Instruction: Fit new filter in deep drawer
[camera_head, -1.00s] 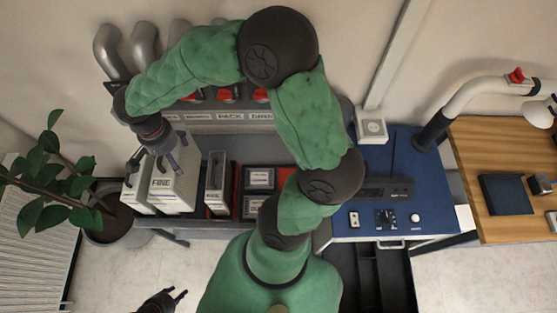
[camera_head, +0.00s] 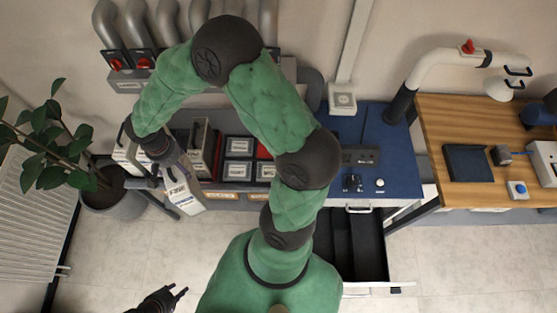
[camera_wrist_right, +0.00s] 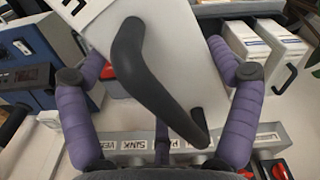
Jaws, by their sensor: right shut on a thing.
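The white filter box marked FINE (camera_head: 183,194) is in my right gripper (camera_head: 160,172), off the shelf unit's front and tilted. In the right wrist view, my right gripper (camera_wrist_right: 165,75) has its purple fingers around the white box (camera_wrist_right: 180,45), whose black handle (camera_wrist_right: 150,85) faces the camera. My left gripper (camera_head: 178,291) is at the bottom of the head view, fingers apart and empty. An open drawer (camera_head: 341,263) with a dark, divided interior is under the blue bench at the right of my arm. The drawer's floor is partly shadowed.
A potted plant (camera_head: 112,199) stands left of the filter. A wooden table (camera_head: 440,145) is at the right. Floor between shelf and drawer is clear, apart from my arm.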

